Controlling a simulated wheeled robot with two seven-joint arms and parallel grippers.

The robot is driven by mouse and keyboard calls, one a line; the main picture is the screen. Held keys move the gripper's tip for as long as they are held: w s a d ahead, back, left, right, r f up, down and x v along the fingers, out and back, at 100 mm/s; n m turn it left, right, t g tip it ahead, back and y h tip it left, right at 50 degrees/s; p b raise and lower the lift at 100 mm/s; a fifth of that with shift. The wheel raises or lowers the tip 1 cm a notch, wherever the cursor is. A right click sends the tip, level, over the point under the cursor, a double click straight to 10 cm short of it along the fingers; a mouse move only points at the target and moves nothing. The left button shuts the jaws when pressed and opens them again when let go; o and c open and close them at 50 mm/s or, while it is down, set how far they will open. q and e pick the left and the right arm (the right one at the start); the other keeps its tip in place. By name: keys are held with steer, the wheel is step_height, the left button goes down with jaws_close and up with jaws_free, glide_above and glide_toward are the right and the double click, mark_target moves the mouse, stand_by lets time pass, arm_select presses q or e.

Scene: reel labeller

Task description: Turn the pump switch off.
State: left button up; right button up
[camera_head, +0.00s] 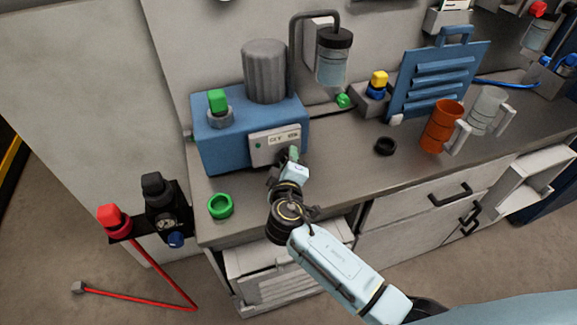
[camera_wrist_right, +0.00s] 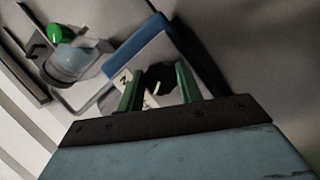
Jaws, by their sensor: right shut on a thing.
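The pump is a blue box (camera_head: 235,152) with a ribbed grey cylinder (camera_head: 265,72) on top, standing at the left of the bench. Its pale front plate (camera_head: 268,150) carries small lettering and a green dot. My right gripper (camera_head: 293,152) is at the right end of this plate and hides the switch in the head view. In the right wrist view, the green fingers of this gripper (camera_wrist_right: 158,92) stand either side of a dark switch knob (camera_wrist_right: 158,75), with a white lettered label beside it. The gripper is shut on the knob. The switch position is unclear. My left gripper is not in view.
A green ring (camera_head: 220,206) lies near the bench's front left edge, and a black ring (camera_head: 385,146) lies right of my gripper. An orange mug (camera_head: 441,126) stands farther right. Bench between is clear.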

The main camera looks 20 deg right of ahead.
steer(key=shift+n+t+h+b, duration=0.45)
steer(key=shift+n+b, duration=0.5)
steer(key=shift+n, duration=0.35)
steer(key=o, duration=1)
steer(key=v, duration=1.3)
steer(key=shift+s+a, duration=0.1)
steer(key=shift+s, duration=0.1)
